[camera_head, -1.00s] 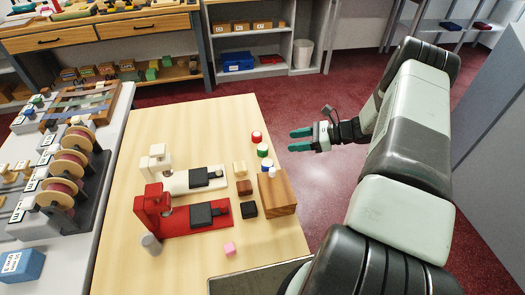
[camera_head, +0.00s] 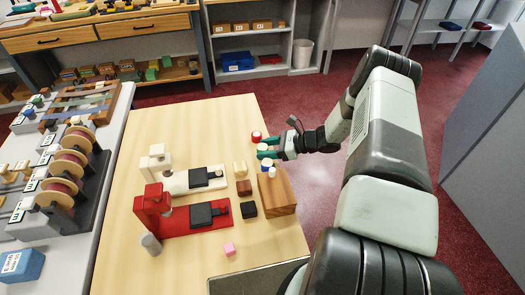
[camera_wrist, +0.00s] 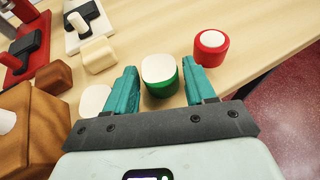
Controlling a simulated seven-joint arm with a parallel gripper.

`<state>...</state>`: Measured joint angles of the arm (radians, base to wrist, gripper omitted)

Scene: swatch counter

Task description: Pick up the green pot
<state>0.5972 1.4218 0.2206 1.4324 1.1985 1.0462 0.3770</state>
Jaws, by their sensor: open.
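The green pot (camera_wrist: 161,88), with a white top, stands on the wooden table between my two fingertips in the wrist view. In the head view the pot (camera_head: 262,147) is largely covered by my fingers. My gripper (camera_wrist: 165,78) is open, with one teal finger on each side of the pot. I cannot tell whether either finger touches it. In the head view my gripper (camera_head: 264,148) reaches in from the right over the table edge.
A red pot (camera_wrist: 209,50) stands just beyond my right finger. A white-topped blue pot (camera_head: 264,165) stands close to my left finger, next to a wooden block (camera_head: 280,192). The red press (camera_head: 150,208) and white press (camera_head: 157,165) stand farther left on the table.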

